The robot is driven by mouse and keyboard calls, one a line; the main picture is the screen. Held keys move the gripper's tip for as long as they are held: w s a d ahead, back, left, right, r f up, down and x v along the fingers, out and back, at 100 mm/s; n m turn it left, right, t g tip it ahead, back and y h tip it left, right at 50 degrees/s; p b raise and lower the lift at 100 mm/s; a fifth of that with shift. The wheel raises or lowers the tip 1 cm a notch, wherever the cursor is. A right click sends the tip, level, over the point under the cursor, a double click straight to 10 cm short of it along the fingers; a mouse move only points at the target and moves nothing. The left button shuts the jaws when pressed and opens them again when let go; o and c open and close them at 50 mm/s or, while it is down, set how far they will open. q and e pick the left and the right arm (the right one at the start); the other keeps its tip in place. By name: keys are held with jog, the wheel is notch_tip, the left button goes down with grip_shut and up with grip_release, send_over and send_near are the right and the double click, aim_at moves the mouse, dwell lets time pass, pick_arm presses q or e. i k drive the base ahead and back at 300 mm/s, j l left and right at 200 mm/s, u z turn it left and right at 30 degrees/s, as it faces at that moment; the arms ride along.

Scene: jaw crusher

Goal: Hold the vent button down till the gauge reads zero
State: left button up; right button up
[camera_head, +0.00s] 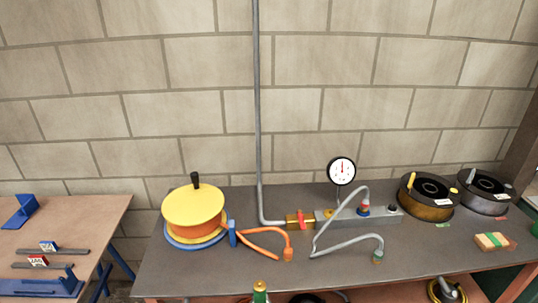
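A round white gauge (341,170) with a black rim stands on a stem above a grey manifold block (348,219) at the back of the dark bench. Its red needle points about straight up; the figures are too small to read. A small dark knob or button (392,209) sits on the block's right end. A yellow part (328,213) sits at its left end, below the gauge. I cannot tell for sure which is the vent button. A blue and red fitting (364,208) with a grey hose stands between them. Neither gripper is in view.
A brass valve with a red handle (301,217) joins the wall pipe (258,120) to the block. Left stand a yellow-topped drum (194,212) and orange hose (265,232). A loose grey hose (345,240) lies in front. Two dark round pots (427,198) stand right.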

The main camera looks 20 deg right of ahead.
aim_at(392, 207)
jog(key=l+z, duration=0.15)
jog(key=z, duration=1.3)
jog(key=i+j, duration=0.05)
